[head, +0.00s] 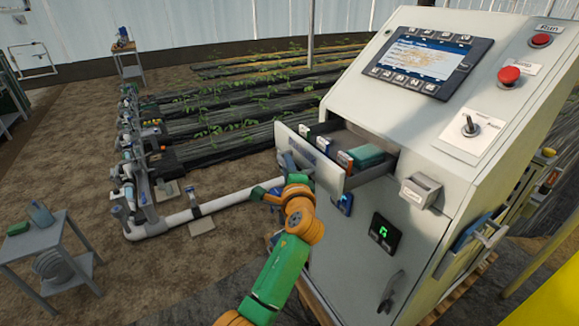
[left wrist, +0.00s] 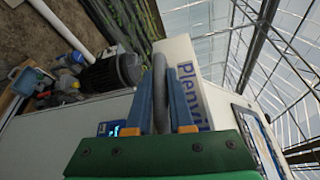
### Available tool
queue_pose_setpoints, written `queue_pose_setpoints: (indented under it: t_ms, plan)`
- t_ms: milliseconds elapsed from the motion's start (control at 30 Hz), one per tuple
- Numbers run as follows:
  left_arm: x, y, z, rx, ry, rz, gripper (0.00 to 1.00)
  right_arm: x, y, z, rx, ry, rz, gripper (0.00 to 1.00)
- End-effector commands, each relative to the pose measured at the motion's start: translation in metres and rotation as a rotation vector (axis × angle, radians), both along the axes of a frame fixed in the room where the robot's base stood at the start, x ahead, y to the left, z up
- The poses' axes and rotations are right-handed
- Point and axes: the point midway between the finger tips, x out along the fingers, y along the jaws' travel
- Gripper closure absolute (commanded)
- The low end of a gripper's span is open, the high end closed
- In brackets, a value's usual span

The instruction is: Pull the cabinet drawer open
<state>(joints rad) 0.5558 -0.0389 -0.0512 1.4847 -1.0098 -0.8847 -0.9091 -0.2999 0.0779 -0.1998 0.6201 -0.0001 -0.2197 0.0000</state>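The cabinet drawer (head: 325,166) stands pulled out from the sloped-top white cabinet (head: 440,240). A teal box (head: 367,156) and small packets lie inside it. My left gripper (head: 287,168) is at the drawer's front, its fingers partly hidden by the wrist in the head view. In the left wrist view its two blue fingers (left wrist: 162,105) stand close on either side of the grey drawer handle (left wrist: 160,75) and appear shut on it. The white drawer front (left wrist: 182,62) with blue lettering shows behind them. My right gripper is not in view.
The cabinet carries a screen (head: 430,62), a red button (head: 509,75), a switch (head: 470,125) and a lower door handle (head: 391,291). White piping (head: 215,203) runs along the ground at left. A small grey table (head: 45,238) stands farther left. Open soil lies between.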

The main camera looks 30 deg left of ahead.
Motion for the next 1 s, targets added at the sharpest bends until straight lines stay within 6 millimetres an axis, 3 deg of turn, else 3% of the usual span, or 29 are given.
queue_pose_setpoints:
  t_ms: [33, 133, 467, 800, 1000]
  plan:
    - [0.000, 0.003, 0.007, 0.010, -0.012, 0.005, 0.78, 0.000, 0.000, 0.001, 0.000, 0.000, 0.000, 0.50]
    - [0.000, 0.002, 0.006, 0.008, -0.010, 0.004, 0.51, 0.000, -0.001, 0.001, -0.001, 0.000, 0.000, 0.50]
    - [-0.003, -0.002, 0.002, 0.003, -0.004, 0.001, 0.50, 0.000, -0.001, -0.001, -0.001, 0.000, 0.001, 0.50]
    - [-0.052, -0.034, 0.005, 0.001, -0.006, 0.004, 0.50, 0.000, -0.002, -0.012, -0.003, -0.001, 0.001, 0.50]
    - [-0.057, -0.038, 0.008, 0.002, -0.005, 0.005, 0.50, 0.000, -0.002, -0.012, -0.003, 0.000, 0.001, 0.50]
